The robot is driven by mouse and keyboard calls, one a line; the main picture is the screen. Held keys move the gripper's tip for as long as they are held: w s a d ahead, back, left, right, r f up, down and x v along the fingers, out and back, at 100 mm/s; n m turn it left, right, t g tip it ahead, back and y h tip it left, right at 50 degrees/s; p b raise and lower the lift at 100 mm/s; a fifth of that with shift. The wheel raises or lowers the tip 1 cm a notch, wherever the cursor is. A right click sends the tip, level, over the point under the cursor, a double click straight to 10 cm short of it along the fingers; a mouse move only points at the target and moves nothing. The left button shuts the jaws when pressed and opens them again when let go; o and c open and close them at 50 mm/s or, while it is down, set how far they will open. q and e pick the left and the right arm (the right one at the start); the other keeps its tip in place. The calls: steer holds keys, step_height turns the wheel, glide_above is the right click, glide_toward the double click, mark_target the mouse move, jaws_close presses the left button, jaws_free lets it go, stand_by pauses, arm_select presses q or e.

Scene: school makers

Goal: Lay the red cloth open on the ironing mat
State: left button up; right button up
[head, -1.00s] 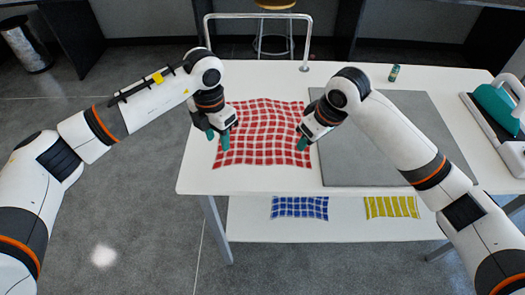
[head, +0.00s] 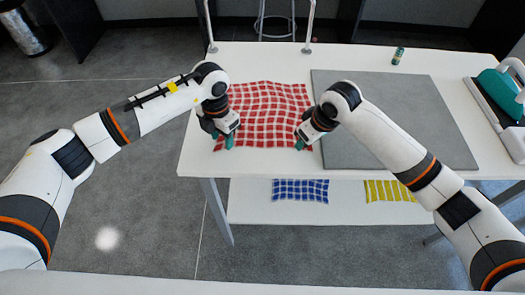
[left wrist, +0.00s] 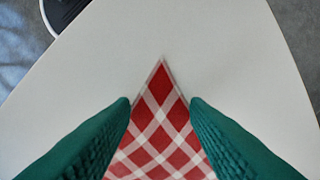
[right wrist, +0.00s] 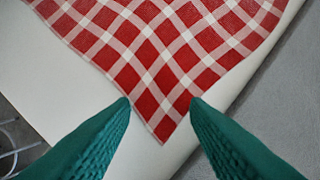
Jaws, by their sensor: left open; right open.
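The red checked cloth (head: 262,112) lies spread and slightly rippled on the white table, left of the grey ironing mat (head: 440,130). My left gripper (head: 229,141) is open at the cloth's near left corner. In the left wrist view the corner (left wrist: 162,110) points up between the two green fingers. My right gripper (head: 301,144) is open at the near right corner. In the right wrist view that corner (right wrist: 165,118) lies between the spread fingertips, close to the mat's edge. Neither gripper visibly pinches the cloth.
A teal iron (head: 500,92) on its stand is at the table's right end. A small green bottle (head: 398,56) stands at the back. Blue (head: 300,190) and yellow (head: 390,190) cloths lie on the lower shelf. The mat is mostly bare, with my right arm above it.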

arm_select(q)
steer(key=shift+f, duration=0.2)
arm_select(e)
steer(key=shift+f, duration=0.15)
arm_select(q)
steer(key=shift+c, duration=0.3)
arm_select(e)
steer(key=shift+f, duration=0.1)
steer(key=shift+c, duration=0.3)
arm_select(q)
jaws_close()
arm_select(e)
jaws_close()
arm_select(q)
steer(key=shift+r, duration=0.15)
